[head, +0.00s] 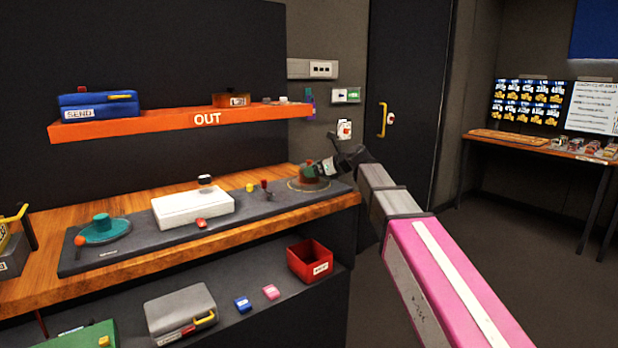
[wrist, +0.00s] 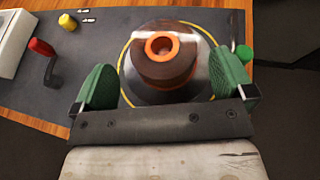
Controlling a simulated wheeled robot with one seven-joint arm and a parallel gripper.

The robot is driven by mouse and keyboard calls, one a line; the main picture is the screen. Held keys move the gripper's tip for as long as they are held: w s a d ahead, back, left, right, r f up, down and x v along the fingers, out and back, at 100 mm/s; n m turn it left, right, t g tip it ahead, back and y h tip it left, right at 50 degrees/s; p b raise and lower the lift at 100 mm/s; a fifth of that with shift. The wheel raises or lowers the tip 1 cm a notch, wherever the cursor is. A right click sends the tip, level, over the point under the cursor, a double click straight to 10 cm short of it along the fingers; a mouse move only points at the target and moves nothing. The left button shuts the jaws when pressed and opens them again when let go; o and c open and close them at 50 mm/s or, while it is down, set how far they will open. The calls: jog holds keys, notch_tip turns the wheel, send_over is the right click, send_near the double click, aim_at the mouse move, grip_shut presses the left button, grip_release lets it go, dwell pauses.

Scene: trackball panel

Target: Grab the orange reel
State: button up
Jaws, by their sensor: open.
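The orange reel (wrist: 160,48) has a bright orange hub ring and a dark, translucent brown body. It sits on a round dark plate with a yellow rim (wrist: 125,75), at the right end of the dark panel (head: 140,245). In the head view the reel (head: 307,171) is partly hidden by my gripper (head: 322,167). In the wrist view my gripper (wrist: 166,72) is open, with one green finger on each side of the reel. I see gaps between both fingers and the reel.
A red-knobbed crank (wrist: 42,50) and a yellow knob (wrist: 67,21) stand left of the reel. A green knob (wrist: 243,53) is close to the right finger. A white box (head: 192,210) and a teal reel (head: 103,229) are farther left. The orange OUT shelf (head: 150,123) overhangs behind.

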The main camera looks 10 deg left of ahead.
aim_at(302, 179)
jog(key=x, duration=0.4)
jog(key=shift+w+a+f, duration=0.2)
jog(key=shift+w, duration=0.05)
jog(key=c, duration=0.7)
jog(key=shift+r, duration=0.15)
